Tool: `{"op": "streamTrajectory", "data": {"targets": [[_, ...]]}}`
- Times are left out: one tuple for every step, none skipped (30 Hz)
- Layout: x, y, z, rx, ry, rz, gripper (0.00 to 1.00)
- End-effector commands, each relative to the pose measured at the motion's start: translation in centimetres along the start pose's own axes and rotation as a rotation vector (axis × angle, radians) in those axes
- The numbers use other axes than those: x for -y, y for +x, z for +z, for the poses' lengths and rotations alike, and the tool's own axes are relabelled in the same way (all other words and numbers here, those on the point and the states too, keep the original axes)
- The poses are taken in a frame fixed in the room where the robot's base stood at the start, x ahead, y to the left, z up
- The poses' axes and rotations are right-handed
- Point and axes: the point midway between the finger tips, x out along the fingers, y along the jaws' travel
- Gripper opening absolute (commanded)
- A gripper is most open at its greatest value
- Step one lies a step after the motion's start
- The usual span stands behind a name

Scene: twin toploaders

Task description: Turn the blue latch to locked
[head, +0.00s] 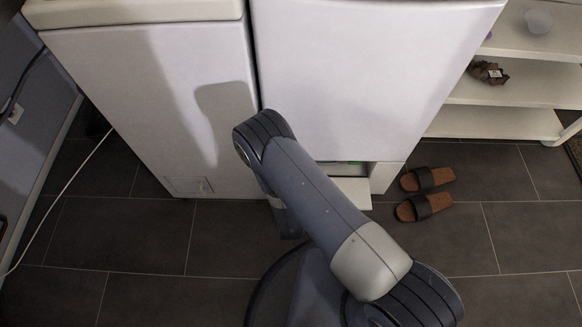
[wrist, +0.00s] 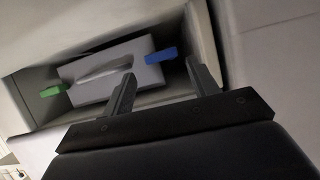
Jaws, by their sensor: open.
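The blue latch (wrist: 160,56) is a small blue tab at the right end of a light grey panel with a handle-like recess, in the wrist view. The panel (wrist: 105,70) sits inside a recessed opening low in the white machine. My gripper (wrist: 166,78) is open, with its two dark fingers pointing into the opening. The blue latch shows between and just beyond the fingertips; I cannot tell whether they touch it. In the head view my arm hides the gripper and the blue latch.
A green tab (wrist: 52,91) is at the panel's left end. A second white machine (head: 150,90) stands on the left. Sandals (head: 425,193) lie on the dark tiled floor by white shelves (head: 520,82). A pale cable (head: 62,195) runs along the floor at left.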

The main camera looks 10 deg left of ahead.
Motion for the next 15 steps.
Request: {"op": "streamTrajectory", "data": {"targets": [[0.1, -1.3, -0.2, 0.003, -0.005, -0.004, 0.56], [0.1, -1.9, -0.2, 0.003, -0.004, -0.004, 0.56], [0.1, -2.6, -0.2, 0.002, -0.004, -0.003, 0.56], [0.1, -3.1, -0.2, 0.002, -0.004, -0.004, 0.56], [0.1, -3.5, -0.1, 0.002, -0.003, -0.003, 0.56], [0.1, -3.9, -0.1, 0.002, -0.002, -0.002, 0.56], [0.1, -4.2, -0.1, 0.002, -0.003, -0.002, 0.56], [0.1, -4.5, -0.1, 0.002, -0.003, -0.002, 0.56], [0.0, -4.8, 0.0, 0.001, -0.001, -0.001, 0.56], [0.0, -4.9, 0.0, 0.0, 0.0, 0.0, 0.56], [0.0, -5.0, 0.0, 0.0, 0.0, 0.0, 0.56], [0.0, -5.1, 0.0, 0.0, 0.0, 0.0, 0.56], [0.0, -5.2, 0.0, 0.0, 0.0, 0.0, 0.56], [0.0, -5.2, 0.0, 0.0, 0.0, 0.0, 0.56], [0.0, -5.2, 0.0, 0.0, 0.0, 0.0, 0.56]]}}
